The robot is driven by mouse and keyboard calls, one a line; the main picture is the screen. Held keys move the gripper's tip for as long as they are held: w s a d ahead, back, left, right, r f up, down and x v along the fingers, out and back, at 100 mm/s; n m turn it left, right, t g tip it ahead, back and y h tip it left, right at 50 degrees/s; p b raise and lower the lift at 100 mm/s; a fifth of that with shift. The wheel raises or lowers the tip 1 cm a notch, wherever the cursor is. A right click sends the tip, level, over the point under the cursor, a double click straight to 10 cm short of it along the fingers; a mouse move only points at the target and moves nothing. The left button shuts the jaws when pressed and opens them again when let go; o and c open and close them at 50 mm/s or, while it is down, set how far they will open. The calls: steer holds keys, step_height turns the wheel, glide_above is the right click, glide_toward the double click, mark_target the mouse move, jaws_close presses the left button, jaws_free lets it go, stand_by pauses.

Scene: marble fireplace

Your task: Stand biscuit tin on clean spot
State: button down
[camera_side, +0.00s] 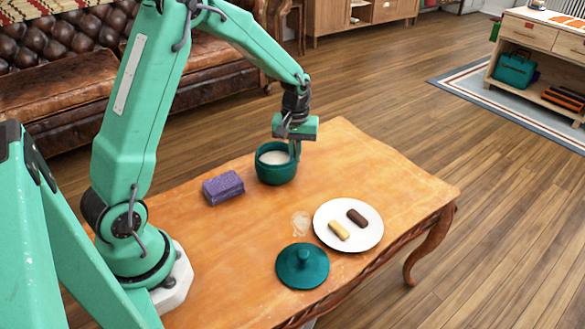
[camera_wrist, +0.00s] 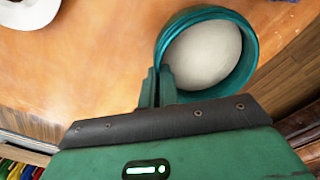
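The biscuit tin (camera_side: 276,174) is a round, dark teal pot, open at the top and pale inside. It is upright at the far side of the wooden table. It also fills the upper right of the wrist view (camera_wrist: 250,55). My gripper (camera_side: 295,152) points down at the tin's right rim. In the wrist view its fingers (camera_wrist: 158,88) are close together at the tin's wall and look shut on it; the finger inside is partly hard to make out. A pale smudge (camera_side: 300,223) marks the table between the tin and a teal knobbed lid (camera_side: 302,266).
A white plate (camera_side: 367,237) with a yellow and a brown bar stands right of the smudge. A purple block (camera_side: 223,188) lies left of the tin. Bare tabletop (camera_side: 365,165) shows to the tin's right and at the front left. The table's right edge is near the plate.

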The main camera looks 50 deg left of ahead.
steer(key=shift+f, duration=0.4)
steer(key=shift+f, duration=0.1)
steer(key=c, duration=1.6)
jaws_free()
steer(key=shift+c, duration=0.2)
step_height(320, 180, up, 12)
steer(key=shift+s, duration=0.1)
